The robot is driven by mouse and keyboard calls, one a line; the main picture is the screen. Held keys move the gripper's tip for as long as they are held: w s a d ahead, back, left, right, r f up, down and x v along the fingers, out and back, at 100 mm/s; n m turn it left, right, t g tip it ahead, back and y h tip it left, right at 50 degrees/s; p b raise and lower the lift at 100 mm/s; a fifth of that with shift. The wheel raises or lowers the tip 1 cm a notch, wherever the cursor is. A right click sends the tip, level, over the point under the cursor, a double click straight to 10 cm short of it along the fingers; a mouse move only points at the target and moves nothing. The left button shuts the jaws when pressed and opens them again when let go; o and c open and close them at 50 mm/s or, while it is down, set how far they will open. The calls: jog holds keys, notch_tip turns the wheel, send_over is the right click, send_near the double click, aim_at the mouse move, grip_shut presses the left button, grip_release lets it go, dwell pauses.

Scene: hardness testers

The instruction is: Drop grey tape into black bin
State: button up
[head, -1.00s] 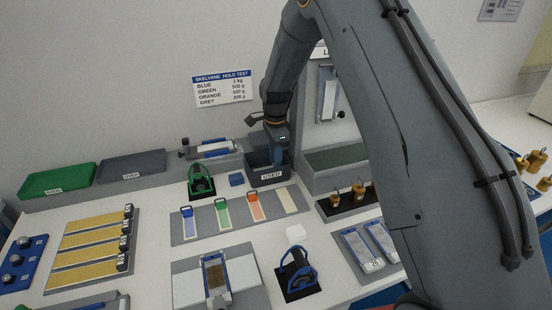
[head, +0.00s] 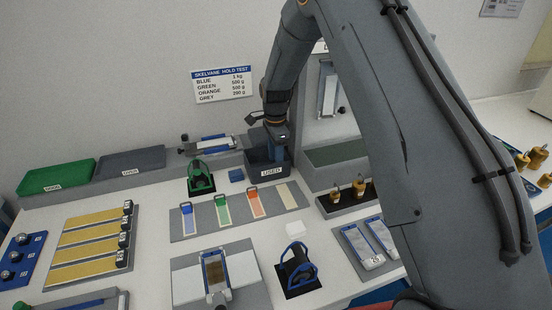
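The black bin (head: 268,174), labelled USED, stands at the back of the bench, right of its middle. My gripper (head: 277,157) points down at the bin's opening, with its tips at or just inside the rim. The fingers are small and dark, so I cannot tell if they are apart or hold anything. I cannot make out a grey tape; the bin's inside is mostly hidden. On a grey board (head: 236,219) are strips with blue, green and orange tabs. A fourth pale strip (head: 287,196) shows no coloured tab.
A green tape dispenser (head: 200,180) and a small blue block (head: 236,175) are left of the bin. A grey stand (head: 335,177) rises close on its right, with brass weights (head: 358,187) in front. A blue dispenser (head: 297,268) stands nearer.

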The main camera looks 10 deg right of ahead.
jog(key=shift+r, duration=0.1)
notch_tip(320, 180, up, 12)
jog(key=b, duration=0.3)
jog(key=s+d+n, duration=0.3)
jog(key=s+n, duration=0.2)
jog(key=s, duration=0.5)
jog(key=s+d+f+n, duration=0.1)
jog(key=s+d+n, duration=0.2)
jog(key=s, duration=0.8)
jog(key=s+d+f+n, duration=0.1)
jog(key=s+d+n, duration=0.2)
jog(key=s+n, duration=0.4)
jog(key=s, duration=0.3)
jog(key=shift+s+d+f+n+t, duration=0.15)
jog(key=shift+s+d+n+t, duration=0.15)
jog(key=shift+d+t, duration=0.1)
jog(key=shift+w+a, duration=0.1)
jog(key=shift+a, duration=0.05)
